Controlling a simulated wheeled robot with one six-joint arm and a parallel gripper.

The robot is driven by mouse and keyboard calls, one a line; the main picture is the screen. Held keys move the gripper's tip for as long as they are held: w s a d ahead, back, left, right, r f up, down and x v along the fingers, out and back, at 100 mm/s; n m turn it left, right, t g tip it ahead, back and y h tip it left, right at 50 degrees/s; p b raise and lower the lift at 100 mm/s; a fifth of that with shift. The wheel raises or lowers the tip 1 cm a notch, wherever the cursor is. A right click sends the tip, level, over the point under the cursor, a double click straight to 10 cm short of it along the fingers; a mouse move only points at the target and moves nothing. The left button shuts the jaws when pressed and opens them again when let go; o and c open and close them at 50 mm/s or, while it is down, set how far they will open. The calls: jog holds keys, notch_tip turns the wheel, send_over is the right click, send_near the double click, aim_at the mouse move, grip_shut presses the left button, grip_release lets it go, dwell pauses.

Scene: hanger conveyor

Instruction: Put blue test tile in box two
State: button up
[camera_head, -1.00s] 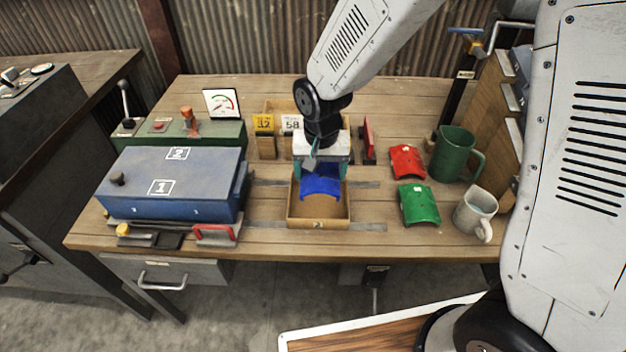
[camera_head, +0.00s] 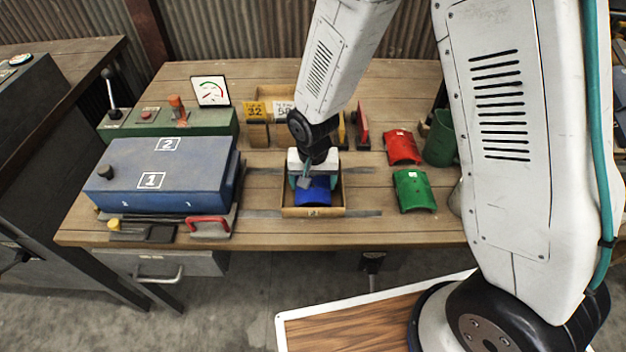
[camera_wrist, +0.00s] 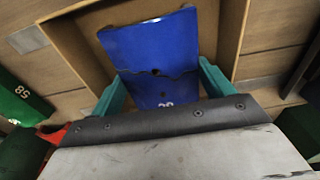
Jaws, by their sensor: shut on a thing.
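The blue test tile (camera_head: 314,191) is curved and lies inside or just at the floor of an open wooden box (camera_head: 313,212) at the front middle of the table. The box's front label is too small to read for sure. My gripper (camera_head: 315,180) is lowered into this box and shut on the blue tile. In the wrist view the blue tile (camera_wrist: 155,55) sits between the teal fingers, with the box wall (camera_wrist: 232,30) around it. Whether the tile rests on the box floor is unclear.
A red tile (camera_head: 402,147) and a green tile (camera_head: 414,190) lie to the right, near a green mug (camera_head: 440,138). A blue case (camera_head: 160,178) marked 1 and 2 stands left. Yellow 32 sign (camera_head: 258,110) stands behind.

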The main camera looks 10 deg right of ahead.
aim_at(313, 183)
jog(key=o, duration=1.1)
jog(key=s+d+r, duration=0.2)
jog(key=d+r, duration=0.1)
jog(key=r, duration=0.7)
jog(key=s+d+r, duration=0.2)
jog(key=d+r, duration=0.1)
jog(key=r, duration=0.7)
jog(key=s+d+r, duration=0.3)
jog(key=s, duration=0.3)
jog(key=s+d+r+n, duration=0.1)
jog(key=s+d+r, duration=0.2)
jog(key=s, duration=0.4)
jog(key=s+d+r+n, duration=0.1)
jog(key=s+d+r, duration=0.3)
jog(key=s+r, duration=0.1)
jog(key=shift+s, duration=0.65)
